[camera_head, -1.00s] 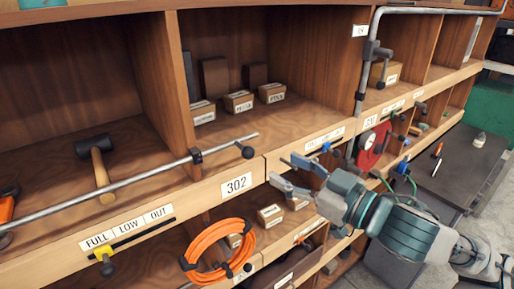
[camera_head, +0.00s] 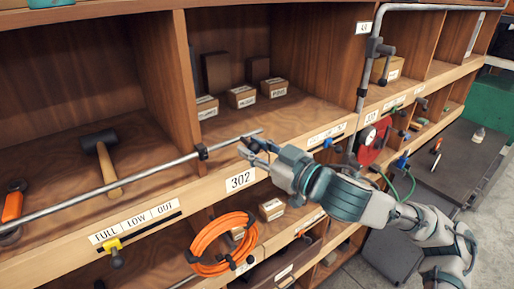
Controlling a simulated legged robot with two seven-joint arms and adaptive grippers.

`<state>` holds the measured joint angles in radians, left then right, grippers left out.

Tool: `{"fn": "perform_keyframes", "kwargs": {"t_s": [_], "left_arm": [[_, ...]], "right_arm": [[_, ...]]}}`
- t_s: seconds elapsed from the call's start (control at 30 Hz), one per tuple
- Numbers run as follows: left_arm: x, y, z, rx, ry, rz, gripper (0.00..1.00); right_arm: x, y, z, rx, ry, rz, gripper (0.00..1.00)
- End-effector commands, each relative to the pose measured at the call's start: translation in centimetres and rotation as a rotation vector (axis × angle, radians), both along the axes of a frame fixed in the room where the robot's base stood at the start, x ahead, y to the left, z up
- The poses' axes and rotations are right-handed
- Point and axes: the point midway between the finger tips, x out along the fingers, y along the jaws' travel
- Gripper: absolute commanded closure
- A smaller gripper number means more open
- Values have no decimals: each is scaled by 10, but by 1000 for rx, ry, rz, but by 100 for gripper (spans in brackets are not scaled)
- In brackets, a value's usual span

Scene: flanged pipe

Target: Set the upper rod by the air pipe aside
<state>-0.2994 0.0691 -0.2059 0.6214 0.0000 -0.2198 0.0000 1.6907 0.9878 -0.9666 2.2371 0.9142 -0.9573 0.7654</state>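A long grey rod (camera_head: 100,190) runs along the front of the upper shelf from the left edge, through a black clip (camera_head: 202,151), to a free end near the middle. My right gripper (camera_head: 252,152) is at the rod's right end, with its fingers around or in front of the place where a black knob hangs. The knob is hidden, and I cannot tell whether the fingers are shut on it. The grey air pipe (camera_head: 369,75) stands upright at the right, apart from the gripper, with a valve on it. My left gripper is out of view.
A mallet (camera_head: 101,164) and small boxes (camera_head: 241,96) stand in the upper compartments. A yellow slider (camera_head: 114,250) is at the lower left. A red reel (camera_head: 371,142) is right of my gripper.

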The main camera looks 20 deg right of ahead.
Motion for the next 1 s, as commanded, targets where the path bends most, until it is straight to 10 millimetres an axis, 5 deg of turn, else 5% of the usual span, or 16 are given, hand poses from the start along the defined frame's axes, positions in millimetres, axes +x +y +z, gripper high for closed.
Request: {"fn": "perform_keyframes", "kwargs": {"t_s": [0.1, 0.43, 0.7, 0.73, 0.8, 1.0], "left_arm": [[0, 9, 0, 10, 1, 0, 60], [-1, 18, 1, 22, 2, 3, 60], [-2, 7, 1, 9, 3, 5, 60], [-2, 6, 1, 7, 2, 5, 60], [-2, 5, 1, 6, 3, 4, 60], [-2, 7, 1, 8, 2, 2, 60]], "right_arm": [[0, -1, 0, 1, 1, 1, 100], [-4, 8, 0, 5, 0, 7, 100], [-5, 9, 0, 4, 0, 0, 100], [-5, 10, 0, 4, 0, 0, 63], [-6, 10, 0, 3, 0, 1, 46], [-6, 10, -1, 3, 0, 1, 45]]}}
